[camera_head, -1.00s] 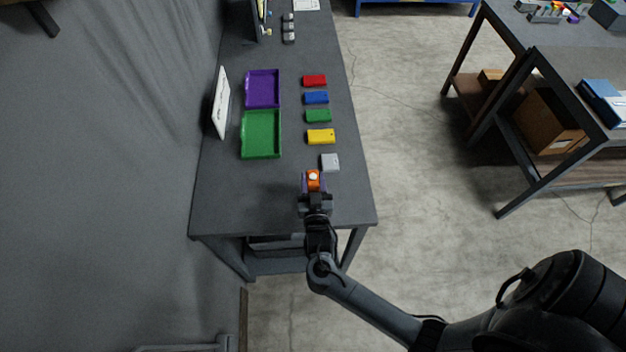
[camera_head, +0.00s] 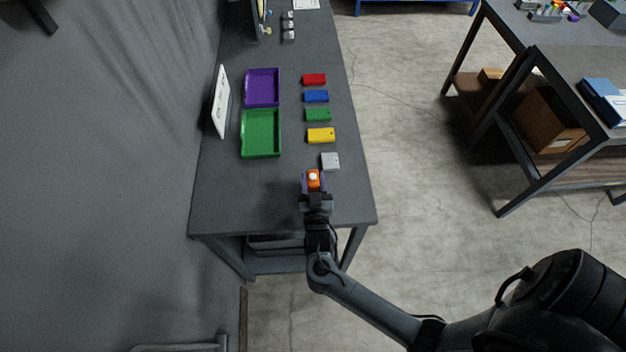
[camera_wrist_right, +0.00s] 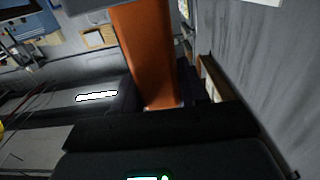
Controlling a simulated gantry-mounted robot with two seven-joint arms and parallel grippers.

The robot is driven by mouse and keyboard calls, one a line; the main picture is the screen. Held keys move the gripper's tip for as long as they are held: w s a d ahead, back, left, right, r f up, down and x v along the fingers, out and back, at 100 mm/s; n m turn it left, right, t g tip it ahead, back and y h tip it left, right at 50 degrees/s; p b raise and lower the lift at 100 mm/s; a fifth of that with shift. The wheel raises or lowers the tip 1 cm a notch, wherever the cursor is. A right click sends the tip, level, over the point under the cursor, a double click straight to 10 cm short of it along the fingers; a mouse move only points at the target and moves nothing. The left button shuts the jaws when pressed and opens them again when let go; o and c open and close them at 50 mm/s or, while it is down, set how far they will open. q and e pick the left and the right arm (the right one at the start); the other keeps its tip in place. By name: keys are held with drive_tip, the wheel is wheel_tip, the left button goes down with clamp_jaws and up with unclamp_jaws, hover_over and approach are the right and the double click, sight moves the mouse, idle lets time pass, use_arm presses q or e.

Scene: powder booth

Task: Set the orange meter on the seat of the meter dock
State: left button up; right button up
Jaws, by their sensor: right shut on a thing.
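The orange meter (camera_head: 313,182) is in my right gripper (camera_head: 314,186), over the near end of the dark table. It has a small pale round spot on top. Purple parts flank it on both sides. In the right wrist view the meter (camera_wrist_right: 148,55) is a tall orange slab, slightly tilted in the picture, with its lower end at the dark gripper parts. I cannot single out the meter dock or its seat for certain. Whether the meter touches anything below is hidden. My left gripper is out of view.
On the table (camera_head: 245,205) lie a grey block (camera_head: 330,161) just beyond the meter, then yellow (camera_head: 320,136), green, blue and red blocks. Green (camera_head: 261,156) and purple (camera_head: 262,104) trays and a white panel (camera_head: 220,102) stand left. The near-left tabletop is clear.

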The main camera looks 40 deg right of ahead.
drive_tip(key=o, duration=1.2)
